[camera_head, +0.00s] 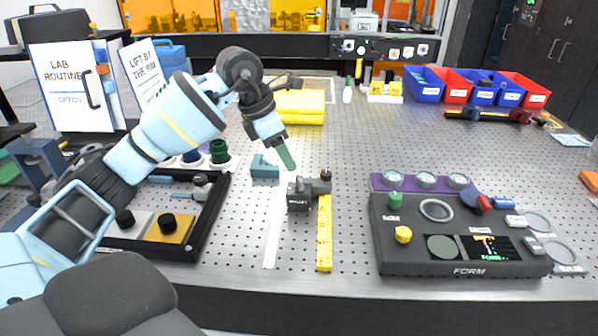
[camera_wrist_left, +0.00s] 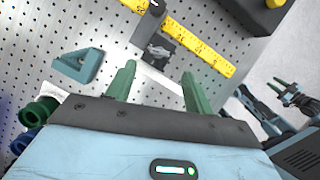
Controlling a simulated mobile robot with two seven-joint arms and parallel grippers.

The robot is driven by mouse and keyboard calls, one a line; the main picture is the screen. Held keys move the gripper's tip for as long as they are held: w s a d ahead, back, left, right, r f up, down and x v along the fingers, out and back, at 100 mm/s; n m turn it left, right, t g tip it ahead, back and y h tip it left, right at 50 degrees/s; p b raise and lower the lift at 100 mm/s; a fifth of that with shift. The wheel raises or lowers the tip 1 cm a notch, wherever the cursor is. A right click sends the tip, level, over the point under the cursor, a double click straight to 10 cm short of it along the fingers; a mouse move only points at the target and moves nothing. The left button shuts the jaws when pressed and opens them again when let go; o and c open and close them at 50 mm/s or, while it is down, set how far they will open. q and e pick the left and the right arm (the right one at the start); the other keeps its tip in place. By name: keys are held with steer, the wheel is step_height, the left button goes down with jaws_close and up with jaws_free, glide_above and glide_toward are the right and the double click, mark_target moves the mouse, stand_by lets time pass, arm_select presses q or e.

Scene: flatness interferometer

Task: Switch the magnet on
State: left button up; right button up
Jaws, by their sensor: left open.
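A small dark block with a knob and a white label, which looks like the magnetic base (camera_head: 300,194), stands on the perforated table beside a yellow ruler (camera_head: 324,235). In the left wrist view the dark block (camera_wrist_left: 150,24) is beyond my fingertips, partly across the yellow ruler (camera_wrist_left: 205,52). My left gripper (camera_head: 286,156) is above and behind the block, pointing down, apart from it. In the left wrist view its green fingers (camera_wrist_left: 160,82) are spread with nothing between them. My right gripper (camera_wrist_left: 288,92) shows small at the right of that view; its opening is unclear.
A teal angled block (camera_head: 264,167) sits close to the left gripper. A black tray (camera_head: 196,245) with knobbed pieces lies left. A dark control console (camera_head: 460,262) stands right. Blue and red bins (camera_head: 455,84) are at the back right. Table between the ruler and console is clear.

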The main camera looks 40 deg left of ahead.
mark_target(299, 179)
arm_select(q)
steer(key=x, duration=0.7)
steer(key=shift+w+f, duration=0.1)
steer(key=shift+w, duration=0.05)
arm_select(e)
steer(key=shift+w+r, duration=0.35)
steer(key=shift+w, duration=0.55)
arm_select(q)
steer(key=c, duration=1)
steer(key=shift+w+m+g+h, duration=0.1)
steer(key=shift+m+g+h, duration=0.2)
steer(key=shift+m, duration=1.1)
steer(key=shift+m+g, duration=0.3)
steer(key=shift+m, duration=0.5)
arm_select(e)
steer(key=shift+s+f, duration=0.25)
steer(key=shift+f, duration=0.1)
